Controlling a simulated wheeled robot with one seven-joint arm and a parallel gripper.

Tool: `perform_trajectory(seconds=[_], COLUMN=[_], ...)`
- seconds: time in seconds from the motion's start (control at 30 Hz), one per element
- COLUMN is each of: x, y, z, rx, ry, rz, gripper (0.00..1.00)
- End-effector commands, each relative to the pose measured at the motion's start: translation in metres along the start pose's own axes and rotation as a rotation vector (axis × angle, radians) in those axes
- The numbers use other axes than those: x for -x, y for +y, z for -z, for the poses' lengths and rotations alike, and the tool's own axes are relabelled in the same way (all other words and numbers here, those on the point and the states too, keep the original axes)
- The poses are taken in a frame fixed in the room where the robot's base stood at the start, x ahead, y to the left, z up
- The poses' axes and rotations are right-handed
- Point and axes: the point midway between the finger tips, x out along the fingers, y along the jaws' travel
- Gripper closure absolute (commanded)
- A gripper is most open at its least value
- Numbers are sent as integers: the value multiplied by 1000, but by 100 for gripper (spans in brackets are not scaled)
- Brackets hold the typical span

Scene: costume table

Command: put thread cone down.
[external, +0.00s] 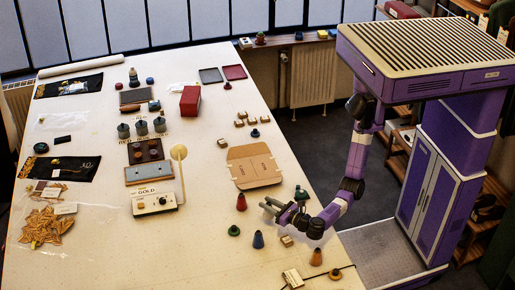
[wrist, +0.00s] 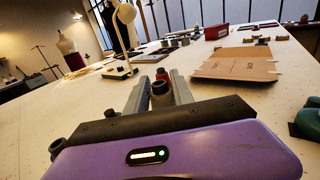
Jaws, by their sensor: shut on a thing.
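My gripper (external: 268,205) reaches out low over the right part of the white table. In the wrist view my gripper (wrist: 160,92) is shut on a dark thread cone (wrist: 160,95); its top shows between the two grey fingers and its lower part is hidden. I cannot tell whether its base touches the table. A red cone (external: 241,202) stands just beyond the fingertips. A blue cone (external: 258,240) and a green cone (external: 233,231) stand nearby, and an orange cone (external: 316,257) is nearer the table's right edge.
A flat cardboard piece (external: 253,166) lies behind my gripper; it also shows in the wrist view (wrist: 236,66). A small block (external: 287,241) lies close to my wrist. Bare table lies left of the green cone.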

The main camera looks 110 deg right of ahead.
Motion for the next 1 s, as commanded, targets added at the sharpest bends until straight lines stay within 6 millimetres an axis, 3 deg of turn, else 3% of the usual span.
perform_trajectory(seconds=[0.3,0.5,0.7,0.9,1.0], x=[0,0,0,0,0], y=[0,0,0,2,13], z=[-88,-135,-162,-173,-176], rx=[-10,-7,-3,-1,-1], ry=[0,1,0,-1,-1], rz=[0,-1,0,-8,-56], gripper=[100,100,100,100,100])
